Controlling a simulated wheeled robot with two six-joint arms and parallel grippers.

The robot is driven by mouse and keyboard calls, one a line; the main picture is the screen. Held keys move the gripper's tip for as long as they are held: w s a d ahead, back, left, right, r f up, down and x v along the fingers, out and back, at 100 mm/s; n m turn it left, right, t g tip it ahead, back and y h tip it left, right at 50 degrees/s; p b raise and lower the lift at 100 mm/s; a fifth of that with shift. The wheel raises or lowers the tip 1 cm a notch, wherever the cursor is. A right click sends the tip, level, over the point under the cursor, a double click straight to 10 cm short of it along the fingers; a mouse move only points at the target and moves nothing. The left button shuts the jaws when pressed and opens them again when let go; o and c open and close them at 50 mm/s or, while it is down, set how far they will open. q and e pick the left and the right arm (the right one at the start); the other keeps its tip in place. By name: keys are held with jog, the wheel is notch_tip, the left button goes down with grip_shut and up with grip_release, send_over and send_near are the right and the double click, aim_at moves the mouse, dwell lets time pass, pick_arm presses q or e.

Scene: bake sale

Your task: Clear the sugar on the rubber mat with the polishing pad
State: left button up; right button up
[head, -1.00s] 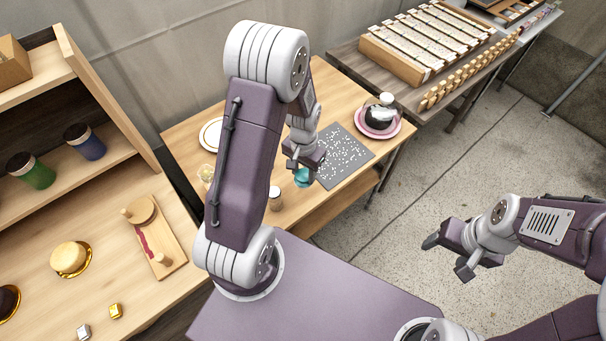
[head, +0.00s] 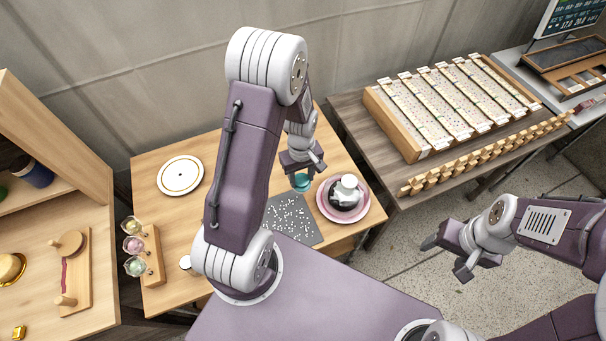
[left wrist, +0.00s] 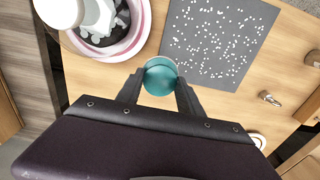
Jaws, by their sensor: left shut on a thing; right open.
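The rubber mat (head: 302,232) is a dark grey square on the light wooden table, strewn with white sugar grains (head: 288,216). The mat also shows in the left wrist view (left wrist: 183,62), with sugar across much of it. My left gripper (head: 301,176) is shut on the teal round polishing pad (head: 301,184), just beyond the mat's far edge. In the left wrist view the pad (left wrist: 160,80) sits between the two fingertips, next to the mat's edge. I cannot tell whether the pad touches the table. My right gripper (head: 448,256) is open and empty, over the floor to the right.
A pink plate (head: 363,207) with a dark and white object stands right beside the mat. A white plate (head: 180,188) lies at the table's back left. A wooden holder with several small jars (head: 134,245) stands at the left. Bare tabletop lies behind the mat.

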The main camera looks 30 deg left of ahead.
aim_at(299, 181)
pick_arm(q)
jog(key=shift+s+a+r+p, duration=0.1)
jog(key=shift+r+p, duration=0.25)
jog(key=shift+r, duration=0.25)
jog(key=shift+s+a+r, duration=0.1)
jog(key=shift+s+r, duration=0.05)
jog(key=shift+s, duration=0.4)
jog(key=f+b, duration=0.5)
jog(key=shift+w+f, duration=0.15)
jog(key=shift+w, duration=0.05)
pick_arm(e)
jog(key=f, duration=0.3)
jog(key=shift+s+a, duration=0.25)
